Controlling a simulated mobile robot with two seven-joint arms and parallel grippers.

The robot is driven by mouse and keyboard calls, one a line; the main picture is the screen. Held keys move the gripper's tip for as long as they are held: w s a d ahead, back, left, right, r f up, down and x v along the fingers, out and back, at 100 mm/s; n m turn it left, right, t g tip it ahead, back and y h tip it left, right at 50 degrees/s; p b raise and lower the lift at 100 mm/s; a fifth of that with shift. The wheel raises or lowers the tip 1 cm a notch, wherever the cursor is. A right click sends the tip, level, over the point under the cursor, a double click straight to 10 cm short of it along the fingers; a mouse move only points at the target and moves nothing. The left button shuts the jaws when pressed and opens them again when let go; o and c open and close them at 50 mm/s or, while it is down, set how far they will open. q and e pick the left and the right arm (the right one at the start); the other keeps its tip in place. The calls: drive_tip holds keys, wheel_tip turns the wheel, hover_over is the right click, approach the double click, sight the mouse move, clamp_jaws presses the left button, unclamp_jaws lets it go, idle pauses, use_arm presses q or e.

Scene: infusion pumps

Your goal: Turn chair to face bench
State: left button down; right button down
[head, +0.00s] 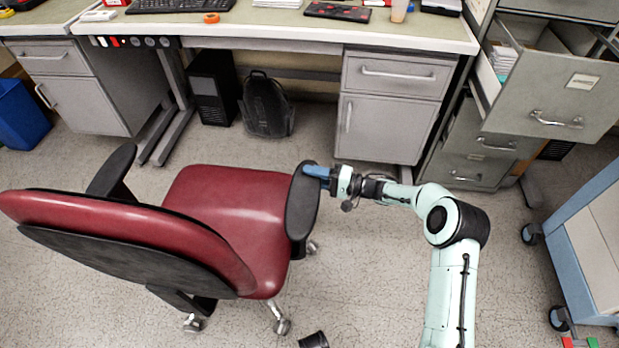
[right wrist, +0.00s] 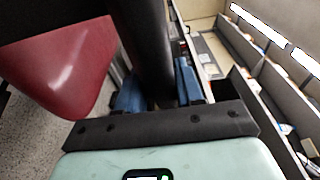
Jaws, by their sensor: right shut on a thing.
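The red office chair (head: 225,215) stands on the floor in front of the bench (head: 290,30). Its backrest (head: 130,230) is at the lower left and its seat opens toward the bench, at a slant to the right. My right gripper (head: 318,172) is shut on the chair's black right armrest (head: 300,212), near its bench-side end. In the right wrist view, the blue fingers (right wrist: 160,88) stand either side of the dark armrest (right wrist: 148,45), with the red seat (right wrist: 75,65) to the left. My left gripper is not in view.
A drawer unit (head: 393,105) stands under the bench. A filing cabinet (head: 545,95) with an open drawer is at the right. A black computer tower (head: 213,87) and a backpack (head: 266,105) sit under the bench. A blue-sided cart (head: 590,245) stands at the right edge.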

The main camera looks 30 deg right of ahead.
drive_tip(key=c, duration=0.8)
unclamp_jaws()
drive_tip(key=shift+s, duration=0.1)
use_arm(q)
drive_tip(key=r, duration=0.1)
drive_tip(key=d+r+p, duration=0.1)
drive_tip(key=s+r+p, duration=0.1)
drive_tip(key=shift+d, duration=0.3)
use_arm(e)
drive_tip(key=v, duration=1.3)
drive_tip(key=shift+s, duration=0.2)
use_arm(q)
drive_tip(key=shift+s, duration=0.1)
use_arm(e)
drive_tip(key=shift+d, duration=0.1)
